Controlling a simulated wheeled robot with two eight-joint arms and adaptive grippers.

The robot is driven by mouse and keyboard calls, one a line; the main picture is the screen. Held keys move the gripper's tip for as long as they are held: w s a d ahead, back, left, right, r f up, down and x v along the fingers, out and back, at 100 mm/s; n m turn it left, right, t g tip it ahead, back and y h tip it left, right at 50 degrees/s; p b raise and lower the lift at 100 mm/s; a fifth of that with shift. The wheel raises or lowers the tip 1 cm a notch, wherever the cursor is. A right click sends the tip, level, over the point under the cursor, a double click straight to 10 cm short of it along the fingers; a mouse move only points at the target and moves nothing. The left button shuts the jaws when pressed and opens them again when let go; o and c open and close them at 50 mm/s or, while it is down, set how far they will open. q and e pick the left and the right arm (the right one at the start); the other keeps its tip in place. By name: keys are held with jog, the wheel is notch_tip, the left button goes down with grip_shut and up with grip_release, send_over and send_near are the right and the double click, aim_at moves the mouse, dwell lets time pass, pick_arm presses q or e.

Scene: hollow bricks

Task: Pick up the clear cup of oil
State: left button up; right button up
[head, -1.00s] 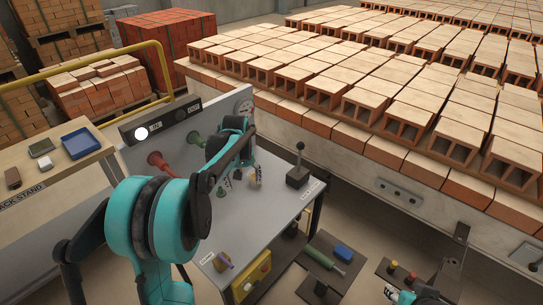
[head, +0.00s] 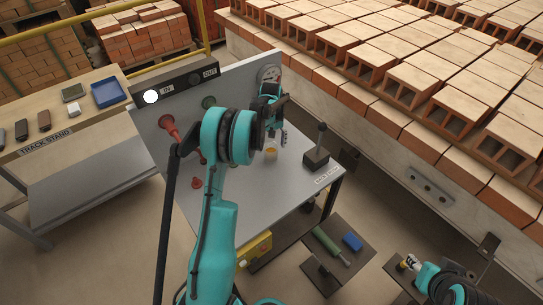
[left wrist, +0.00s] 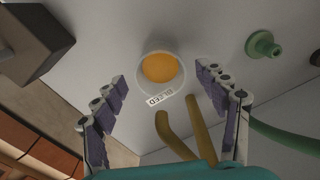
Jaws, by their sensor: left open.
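The clear cup of oil (head: 271,153) stands upright on the grey bench top (head: 252,190), with orange-yellow liquid in it. In the left wrist view the cup (left wrist: 160,68) sits between and just beyond the fingertips, beside a small white label. My left gripper (head: 277,137) is open and empty, just above the cup. In the left wrist view my left gripper (left wrist: 162,88) has its purple-padded fingers spread on both sides, apart from the cup. My right gripper (head: 409,263) is at the lower right, small and partly blended with the dark stand; its jaw state is unclear.
A lever on a dark block (head: 316,158) stands right of the cup. A green knob (left wrist: 262,45) and yellow bent pipes (left wrist: 172,135) are close to the fingers. A red horn-shaped fitting (head: 170,128) is on the upright panel. Brick rows (head: 400,75) lie beyond the bench.

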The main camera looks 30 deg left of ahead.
pick_arm(q)
notch_tip(320, 180, down, 3)
jog(key=shift+r, duration=0.25)
jog(key=c, duration=1.5)
